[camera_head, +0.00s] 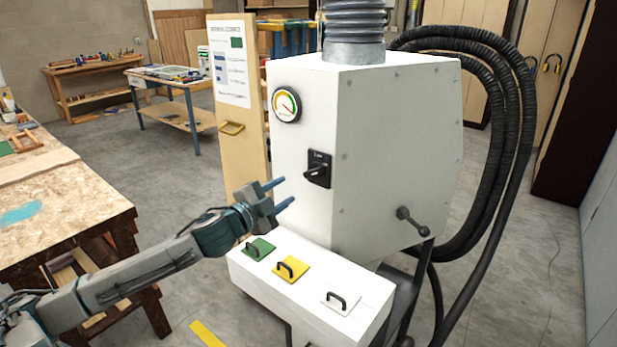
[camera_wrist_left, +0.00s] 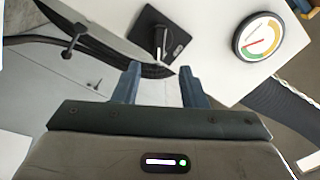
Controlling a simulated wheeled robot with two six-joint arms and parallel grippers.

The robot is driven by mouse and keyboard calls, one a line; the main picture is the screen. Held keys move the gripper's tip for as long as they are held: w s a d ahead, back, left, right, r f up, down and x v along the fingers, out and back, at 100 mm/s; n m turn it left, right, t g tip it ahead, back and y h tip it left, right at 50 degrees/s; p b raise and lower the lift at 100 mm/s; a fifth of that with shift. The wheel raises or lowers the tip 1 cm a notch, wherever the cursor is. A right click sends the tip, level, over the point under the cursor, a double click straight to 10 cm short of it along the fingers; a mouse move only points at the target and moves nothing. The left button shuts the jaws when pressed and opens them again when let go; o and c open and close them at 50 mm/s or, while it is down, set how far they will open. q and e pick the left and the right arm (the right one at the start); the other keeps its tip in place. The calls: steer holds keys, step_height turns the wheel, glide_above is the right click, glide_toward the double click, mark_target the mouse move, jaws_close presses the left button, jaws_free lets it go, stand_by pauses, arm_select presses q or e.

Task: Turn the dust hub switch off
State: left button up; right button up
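The dust hub (camera_head: 390,150) is a large white cabinet in the middle of the head view. Its switch (camera_head: 318,169) is a black rotary knob on a black square plate on the left face. The switch also shows in the left wrist view (camera_wrist_left: 161,38), beyond the fingertips. My left gripper (camera_head: 282,192) is open and empty, to the left of the switch and a little lower, apart from it. In the left wrist view the two blue fingers (camera_wrist_left: 160,75) stand apart with nothing between them. My right gripper is not in view.
A round gauge (camera_head: 287,104) sits above the switch. A white box (camera_head: 312,283) with green, yellow and white handled lids projects below my left gripper. Black hoses (camera_head: 505,110) loop at the right. A wooden workbench (camera_head: 70,215) stands at the left.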

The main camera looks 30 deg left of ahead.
mark_target(310, 175)
arm_select(q)
steer(key=w+p, duration=0.1)
steer(key=w, duration=0.2)
steer(key=w+p, duration=0.1)
steer(key=w, duration=0.2)
steer(key=w+p, duration=0.1)
steer(key=w, duration=0.2)
steer(key=shift+w+d, duration=0.45)
steer(key=shift+w, duration=0.45)
jaws_close()
